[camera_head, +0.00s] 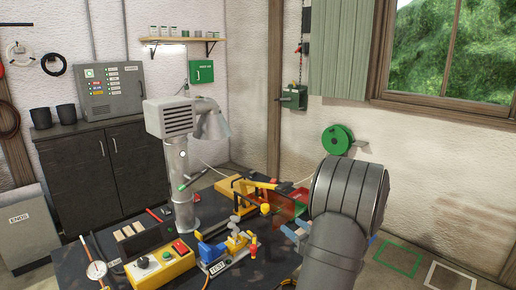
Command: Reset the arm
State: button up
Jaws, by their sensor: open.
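My grey arm fills the right foreground, its large ribbed joint standing over the front right of the dark workbench (75,270). My gripper (293,231) shows only in part, as small pale blue finger pieces left of that joint. It is open, with nothing visible between the fingers. It is close to an orange see-through panel (287,207) on the bench; I cannot tell whether they touch. The rest of the gripper is hidden behind my arm. No bent lath can be made out.
A yellow control box (160,268), a blue and yellow clamp device (228,248), a dial gauge (96,270) and a yellow fixture (235,187) crowd the bench. Free floor with a green outline (400,257) lies right.

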aim_at(268, 208)
jog(key=x, duration=1.6)
jog(key=shift+f, duration=0.1)
jog(key=shift+s+a, duration=0.3)
jog(key=shift+s, duration=0.15)
jog(key=shift+d, duration=0.1)
dwell(0.3)
jog(key=shift+w+d, duration=0.15)
jog(key=shift+w, duration=0.05)
jog(key=shift+s+d, duration=0.1)
jog(key=shift+d, duration=0.25)
jog(key=v, duration=1.5)
